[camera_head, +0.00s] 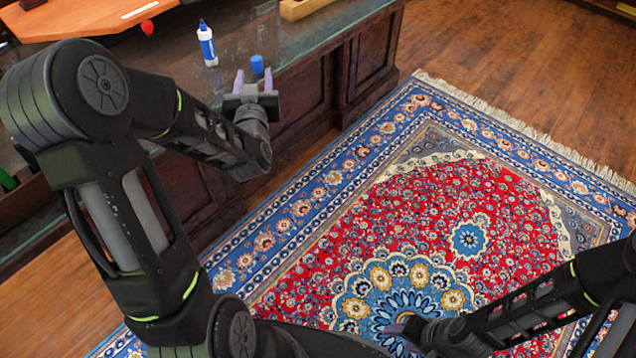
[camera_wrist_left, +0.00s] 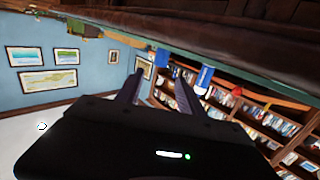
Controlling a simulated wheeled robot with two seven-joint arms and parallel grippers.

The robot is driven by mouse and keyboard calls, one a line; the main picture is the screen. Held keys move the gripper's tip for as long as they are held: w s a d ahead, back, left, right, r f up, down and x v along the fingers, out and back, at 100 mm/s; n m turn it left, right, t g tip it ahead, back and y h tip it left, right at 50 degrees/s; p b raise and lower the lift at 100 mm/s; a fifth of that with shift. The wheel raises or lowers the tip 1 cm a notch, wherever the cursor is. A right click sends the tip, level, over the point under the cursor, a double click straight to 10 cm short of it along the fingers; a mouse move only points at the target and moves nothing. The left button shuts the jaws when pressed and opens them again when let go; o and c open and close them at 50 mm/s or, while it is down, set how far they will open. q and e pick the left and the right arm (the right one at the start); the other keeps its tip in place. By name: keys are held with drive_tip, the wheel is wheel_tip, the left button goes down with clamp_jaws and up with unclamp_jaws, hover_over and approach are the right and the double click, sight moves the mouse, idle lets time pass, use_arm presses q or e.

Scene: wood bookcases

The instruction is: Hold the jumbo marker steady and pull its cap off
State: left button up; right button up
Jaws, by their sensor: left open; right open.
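My left gripper (camera_head: 253,79) is open and empty at the desk edge, just in front of the blue cylinder and apart from the marker. My right gripper (camera_head: 396,328) is open and low over the rug, away from the desk.
The dark wood desk (camera_head: 300,92) runs along the upper left. A wooden tray (camera_head: 299,9), an orange-brown board (camera_head: 75,22) and a small red item (camera_head: 147,27) are on it. A patterned rug (camera_head: 510,190) covers the open floor.

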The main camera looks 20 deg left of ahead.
use_arm(q)
drive_tip(key=s+d+f+m+g+h, duration=0.1)
drive_tip(key=s+d+f+g+h, duration=0.15)
drive_tip(key=d+f, duration=0.55)
drive_tip(key=s+d+f+m+g+h, duration=0.15)
drive_tip(key=d+f+h, duration=0.25)
drive_tip(key=d+f, duration=0.45)
drive_tip(key=s+d+f+g+h, duration=0.3)
drive_tip(key=d+f, duration=0.3)
drive_tip(key=f, duration=0.4)
drive_tip(key=s+d+f+g+h, duration=0.1)
drive_tip(key=s+d+f+g, duration=0.2)
drive_tip(key=s, duration=0.7)
drive_tip(key=s+d+f+m+g+h, duration=0.1)
drive_tip(key=s+d+f+g, duration=0.3)
drive_tip(key=s+d+f, duration=0.4)
drive_tip(key=s+d+h, duration=0.1)
drive_tip(key=s, duration=0.2)
drive_tip(key=shift+d+g, duration=0.3)
drive_tip(key=shift+d, duration=0.1)
drive_tip(key=shift+m, duration=0.35)
wheel_tip(320, 180, up, 14)
drive_tip(key=p, duration=1.3)
drive_tip(key=shift+f+p, duration=0.2)
drive_tip(key=shift+p, duration=0.15)
drive_tip(key=shift+w, duration=0.1)
